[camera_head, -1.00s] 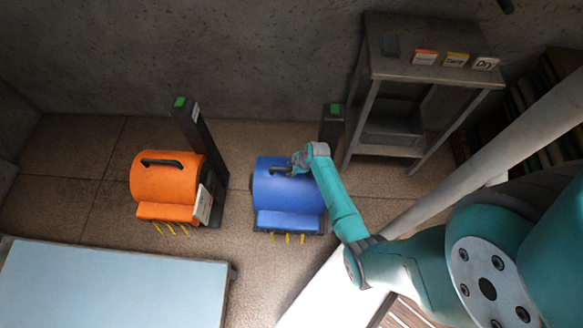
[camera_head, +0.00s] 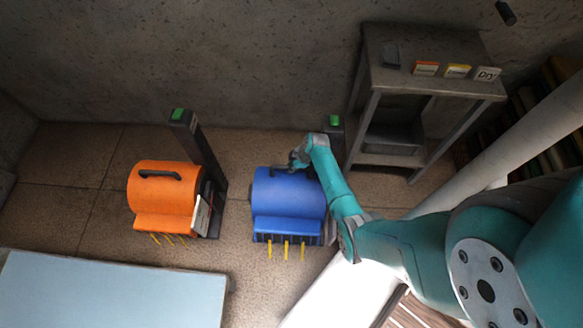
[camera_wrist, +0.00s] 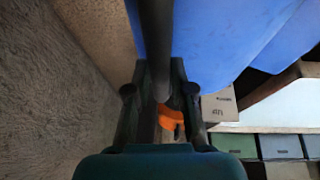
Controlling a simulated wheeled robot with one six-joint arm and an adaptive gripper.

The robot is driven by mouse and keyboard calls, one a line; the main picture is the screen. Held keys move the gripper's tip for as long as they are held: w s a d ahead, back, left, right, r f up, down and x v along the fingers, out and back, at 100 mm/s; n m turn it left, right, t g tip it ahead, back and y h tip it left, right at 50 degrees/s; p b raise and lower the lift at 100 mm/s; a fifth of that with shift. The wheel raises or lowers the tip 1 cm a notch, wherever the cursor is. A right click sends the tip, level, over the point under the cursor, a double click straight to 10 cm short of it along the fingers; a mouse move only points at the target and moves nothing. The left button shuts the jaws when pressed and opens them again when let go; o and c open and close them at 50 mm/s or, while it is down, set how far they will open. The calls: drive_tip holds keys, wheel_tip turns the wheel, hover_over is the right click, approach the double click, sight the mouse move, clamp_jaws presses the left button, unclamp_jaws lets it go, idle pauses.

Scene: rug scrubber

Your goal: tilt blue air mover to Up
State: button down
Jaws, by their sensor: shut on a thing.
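The blue air mover (camera_head: 288,196) stands on the tiled floor in the middle of the head view, its outlet lip and yellow strips facing the near side. My gripper (camera_head: 294,160) is at its top, at the dark handle (camera_head: 280,171). In the wrist view my gripper (camera_wrist: 160,95) is shut on the dark handle bar (camera_wrist: 156,45), which runs between the fingers. The blue housing (camera_wrist: 215,40) shows close beside it. The exact finger contact is partly hidden by the bar.
An orange air mover (camera_head: 165,195) stands to the left, beside a dark post (camera_head: 197,150) with a green top. A grey metal stand (camera_head: 425,60) with small labelled blocks is at the back right. A pale blue table (camera_head: 110,292) fills the lower left.

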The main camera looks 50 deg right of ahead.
drive_tip(key=shift+w+d, duration=0.2)
drive_tip(key=shift+d, duration=0.05)
drive_tip(key=c, duration=1)
unclamp_jaws()
drive_tip(key=shift+r, duration=0.1)
drive_tip(key=shift+v, duration=3.7)
